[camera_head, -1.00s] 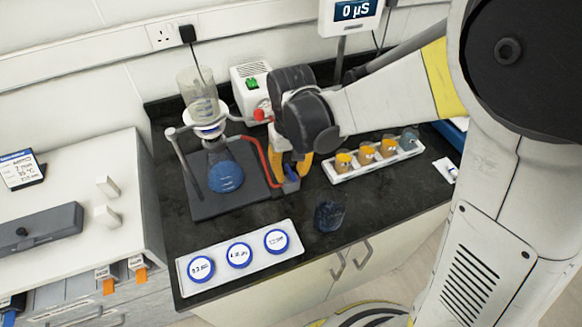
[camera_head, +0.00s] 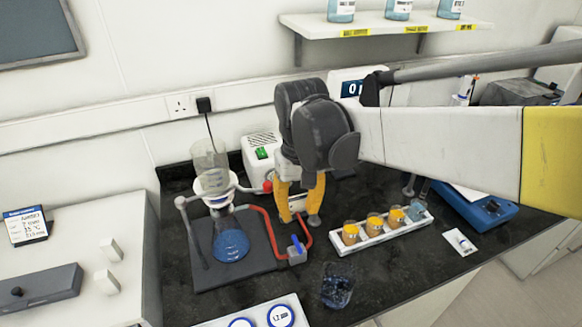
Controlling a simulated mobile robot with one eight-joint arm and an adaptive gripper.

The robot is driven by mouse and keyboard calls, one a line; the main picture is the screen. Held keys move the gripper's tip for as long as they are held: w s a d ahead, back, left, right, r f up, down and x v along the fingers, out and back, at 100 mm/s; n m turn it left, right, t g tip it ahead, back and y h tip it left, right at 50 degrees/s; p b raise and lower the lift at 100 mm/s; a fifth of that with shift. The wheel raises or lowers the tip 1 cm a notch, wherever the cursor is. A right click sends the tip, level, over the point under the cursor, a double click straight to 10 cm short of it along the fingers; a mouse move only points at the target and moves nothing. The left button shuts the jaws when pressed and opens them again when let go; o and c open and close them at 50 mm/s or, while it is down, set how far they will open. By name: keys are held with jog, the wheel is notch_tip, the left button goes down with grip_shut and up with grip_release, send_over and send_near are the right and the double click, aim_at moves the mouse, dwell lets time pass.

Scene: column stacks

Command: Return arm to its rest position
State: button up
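My arm (camera_head: 440,140) reaches in from the right, stretched out over the dark bench. My gripper (camera_head: 299,213) points down above the bench, behind the red tubing. The filter flask (camera_head: 230,243), with blue liquid and a clear funnel (camera_head: 208,162) on top, stands to the left of my gripper.
A rack (camera_head: 378,236) with amber-filled jars stands to the right of my gripper. A white pump (camera_head: 258,148) is behind. A shelf (camera_head: 385,24) with bottles hangs above.

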jog(key=shift+d, duration=0.1)
jog(key=s+d+m+t+b, duration=0.1)
jog(key=s+d+m+t, duration=0.2)
jog(key=s+d+t, duration=0.4)
jog(key=s+d, duration=0.3)
jog(key=d, duration=0.3)
jog(key=shift+s+d+b, duration=0.15)
jog(key=shift+d+b, duration=0.15)
